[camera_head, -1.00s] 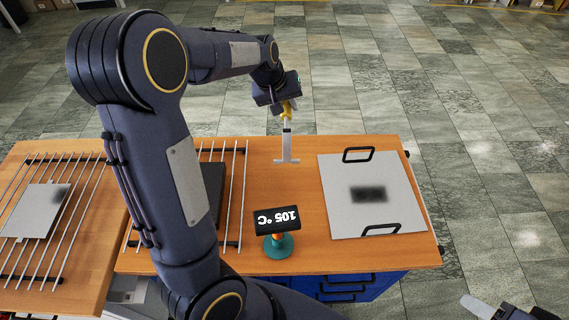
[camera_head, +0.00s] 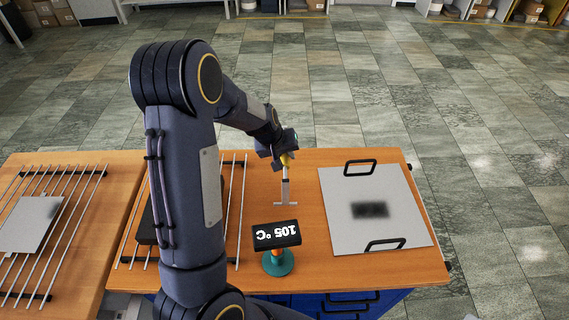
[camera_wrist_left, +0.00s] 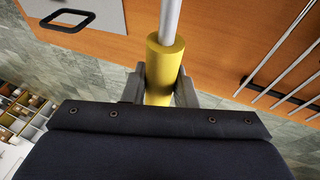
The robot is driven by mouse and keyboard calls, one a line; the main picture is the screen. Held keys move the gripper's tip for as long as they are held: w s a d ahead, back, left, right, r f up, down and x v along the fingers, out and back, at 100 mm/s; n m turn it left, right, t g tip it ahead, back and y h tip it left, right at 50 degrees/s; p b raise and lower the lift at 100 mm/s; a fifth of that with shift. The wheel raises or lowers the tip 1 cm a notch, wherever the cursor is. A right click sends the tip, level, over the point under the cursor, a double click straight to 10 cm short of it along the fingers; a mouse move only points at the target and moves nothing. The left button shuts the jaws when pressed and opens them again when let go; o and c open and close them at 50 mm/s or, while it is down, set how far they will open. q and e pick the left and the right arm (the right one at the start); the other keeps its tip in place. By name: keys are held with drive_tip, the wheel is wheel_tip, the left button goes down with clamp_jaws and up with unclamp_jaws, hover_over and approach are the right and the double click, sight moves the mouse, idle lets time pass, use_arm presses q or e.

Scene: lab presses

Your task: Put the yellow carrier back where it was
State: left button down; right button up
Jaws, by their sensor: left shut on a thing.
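The yellow carrier has a yellow handle (camera_wrist_left: 160,66), a pale metal shaft and a T-shaped end (camera_head: 285,203). I cannot tell whether the T end touches the table. My right gripper is not in view.
A thermometer display (camera_head: 277,235) reading 105 °C stands on a green base near the T end. A grey plate with two black handles (camera_head: 340,220) lies at the right. A bar rack (camera_head: 239,200) with a dark block (camera_head: 147,230) is left. Another rack (camera_head: 85,205) holds a grey plate (camera_head: 25,228).

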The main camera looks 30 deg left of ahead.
use_arm(q)
drive_tip(key=shift+f, duration=1.75)
drive_tip(key=shift+f, duration=0.2)
drive_tip(key=c, duration=1.2)
unclamp_jaws()
drive_tip(key=shift+o, duration=0.2)
drive_tip(key=shift+r, duration=0.1)
